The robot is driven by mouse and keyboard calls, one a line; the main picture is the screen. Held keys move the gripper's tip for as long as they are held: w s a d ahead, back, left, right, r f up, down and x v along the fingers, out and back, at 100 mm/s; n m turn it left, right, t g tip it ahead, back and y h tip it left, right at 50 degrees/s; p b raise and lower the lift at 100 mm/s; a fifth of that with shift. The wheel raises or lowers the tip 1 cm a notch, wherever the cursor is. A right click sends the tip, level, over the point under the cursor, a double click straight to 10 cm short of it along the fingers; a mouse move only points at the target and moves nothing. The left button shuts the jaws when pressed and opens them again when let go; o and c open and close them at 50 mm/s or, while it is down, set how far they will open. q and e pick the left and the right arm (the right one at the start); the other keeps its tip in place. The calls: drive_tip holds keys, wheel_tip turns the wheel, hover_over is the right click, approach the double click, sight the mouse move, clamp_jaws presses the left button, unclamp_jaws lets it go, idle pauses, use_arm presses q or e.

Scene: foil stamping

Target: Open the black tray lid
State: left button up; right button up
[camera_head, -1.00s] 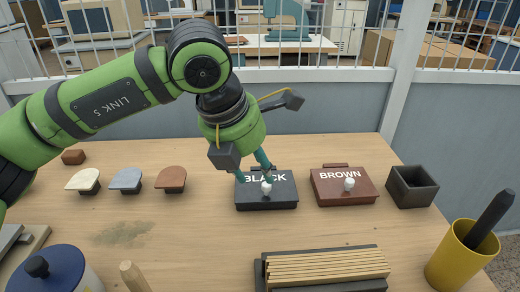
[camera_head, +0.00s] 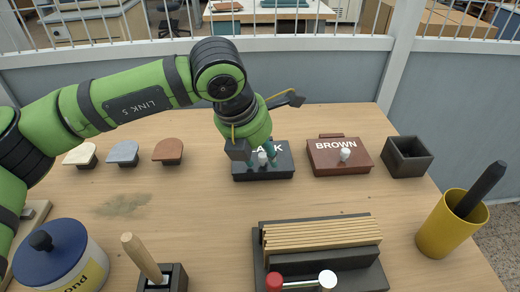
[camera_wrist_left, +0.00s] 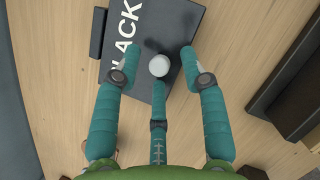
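The black tray (camera_head: 264,174) lies on the table with its lid shut, lettered BLACK, with a small round white knob (camera_head: 262,159) on top. My left gripper (camera_head: 262,163) is low over the lid, its teal fingers on either side of the knob. In the left wrist view, the knob (camera_wrist_left: 158,66) sits between the open fingers, with a gap to the two side ones. The third finger points at the knob from below; whether it touches is unclear. The gripper covers part of the lettering on the lid (camera_wrist_left: 135,20). My right gripper is not in view.
The brown tray (camera_head: 340,156) with a white knob stands just right, then an open dark box (camera_head: 408,156). Slatted wooden strips (camera_head: 322,234), a red-and-white-ended tool (camera_head: 300,282), a yellow cup (camera_head: 450,224) and a blue-lidded jar (camera_head: 62,256) are nearer. Three stamps stand left.

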use_arm(q)
clamp_jaws()
drive_tip(key=shift+r, duration=0.15)
drive_tip(key=shift+w+r+g+p, duration=0.25)
drive_tip(key=shift+r+g+p, duration=0.35)
drive_tip(key=shift+p, duration=0.4)
drive_tip(key=w+r+g+p, duration=0.1)
drive_tip(key=p, duration=0.1)
drive_tip(key=w+r+g+p, duration=0.1)
drive_tip(key=g+p, duration=0.1)
drive_tip(key=p, duration=0.1)
drive_tip(key=shift+r+n+p, duration=0.15)
drive_tip(key=shift+n+p, duration=0.15)
drive_tip(key=shift+w+r+g+p, duration=0.2)
drive_tip(key=shift+w+g+p, duration=0.2)
drive_tip(key=shift+g+p, duration=0.45)
drive_tip(key=shift+w+r+g+p, duration=0.2)
drive_tip(key=shift+w+g+p, duration=0.25)
drive_tip(key=shift+p, duration=0.7)
